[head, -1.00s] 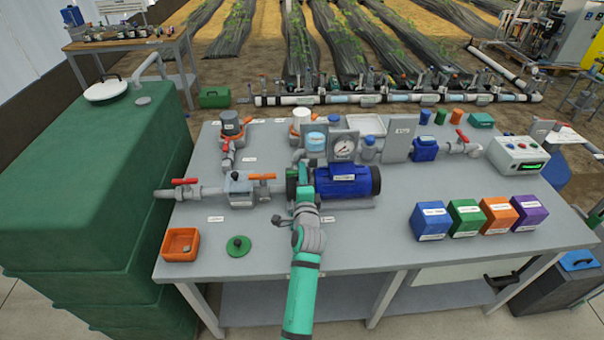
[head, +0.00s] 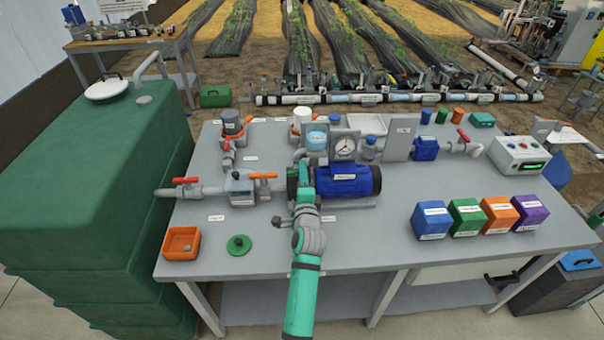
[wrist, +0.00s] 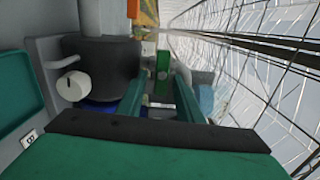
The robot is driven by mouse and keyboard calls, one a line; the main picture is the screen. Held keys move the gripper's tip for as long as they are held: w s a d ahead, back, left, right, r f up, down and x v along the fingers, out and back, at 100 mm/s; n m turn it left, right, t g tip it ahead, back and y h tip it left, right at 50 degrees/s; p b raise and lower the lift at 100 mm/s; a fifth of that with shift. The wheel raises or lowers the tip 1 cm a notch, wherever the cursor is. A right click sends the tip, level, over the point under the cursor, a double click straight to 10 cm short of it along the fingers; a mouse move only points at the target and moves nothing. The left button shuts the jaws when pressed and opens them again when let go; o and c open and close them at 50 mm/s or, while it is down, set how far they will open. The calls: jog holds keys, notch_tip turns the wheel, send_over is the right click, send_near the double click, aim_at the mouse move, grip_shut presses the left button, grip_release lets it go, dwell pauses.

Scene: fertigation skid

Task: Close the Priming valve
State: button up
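I cannot read which label names the Priming valve. A valve with an orange handle (head: 263,176) sits on the pipe just left of my gripper (head: 300,176); its handle lies across the picture. Another valve with a red handle (head: 185,181) is on the inlet pipe farther left, its handle also crosswise. My gripper is over the green pump casing, beside the blue motor (head: 348,181), and hides part of the pump. In the wrist view its two green fingers (wrist: 160,92) stand apart, with a green part (wrist: 162,72) beyond and between them. No grip on a handle shows.
A pressure gauge (head: 344,147) stands behind the motor. A filter with a dark cap (head: 231,123) stands at the back left. An orange tray (head: 181,243) and a green disc (head: 239,245) lie at the front left. Coloured boxes (head: 466,218) stand right; the front middle is mostly clear.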

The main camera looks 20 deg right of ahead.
jog(key=v, duration=1)
jog(key=shift+s, duration=0.15)
